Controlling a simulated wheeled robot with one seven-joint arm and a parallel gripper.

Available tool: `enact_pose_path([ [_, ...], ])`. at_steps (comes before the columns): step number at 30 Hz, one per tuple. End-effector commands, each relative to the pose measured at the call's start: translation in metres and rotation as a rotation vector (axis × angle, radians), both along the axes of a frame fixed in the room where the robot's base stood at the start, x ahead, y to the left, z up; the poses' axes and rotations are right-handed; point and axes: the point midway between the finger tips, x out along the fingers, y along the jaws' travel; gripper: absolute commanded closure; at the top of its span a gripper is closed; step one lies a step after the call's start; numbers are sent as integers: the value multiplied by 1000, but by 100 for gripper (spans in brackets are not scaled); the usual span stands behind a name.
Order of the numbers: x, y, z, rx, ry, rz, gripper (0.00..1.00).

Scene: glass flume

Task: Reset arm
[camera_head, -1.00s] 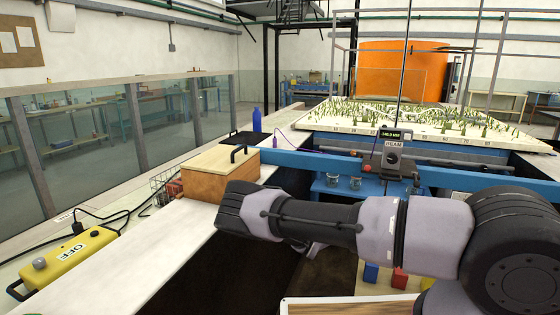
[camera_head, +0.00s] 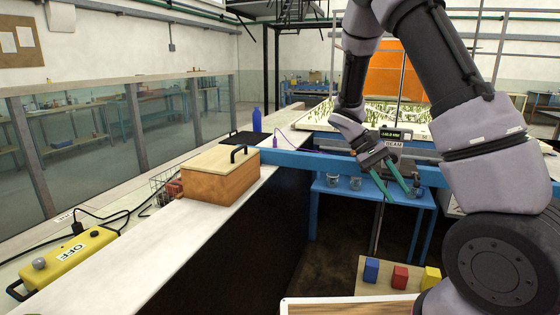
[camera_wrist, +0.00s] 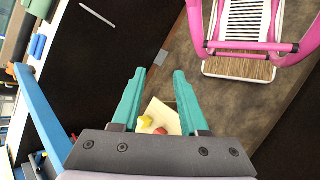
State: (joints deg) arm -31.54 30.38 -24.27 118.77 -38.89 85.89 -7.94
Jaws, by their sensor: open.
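My gripper (camera_head: 398,194) hangs from my raised arm in the right half of the head view, in front of the blue beam (camera_head: 290,160). Its two green fingers are spread apart with nothing between them. In the wrist view the open fingers (camera_wrist: 162,88) point over the dark floor. A pale board with a yellow block (camera_wrist: 145,121) shows farther off between them.
A wooden box (camera_head: 220,178) with a black handle stands on the white ledge at the left. Blue (camera_head: 371,269), red (camera_head: 400,277) and yellow (camera_head: 431,278) blocks sit low at the front right. A pink-framed object (camera_wrist: 250,50) is in the wrist view.

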Motion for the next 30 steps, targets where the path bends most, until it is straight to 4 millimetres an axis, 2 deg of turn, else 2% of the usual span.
enact_pose_path([
  [1,-3,2,13,65,-54,-25,56],
  [9,-22,18,77,353,-357,-123,56],
  [21,-67,35,178,633,-878,-214,56],
  [27,-93,42,215,696,-1117,-230,56],
  [30,-101,45,225,709,-1194,-232,56],
])
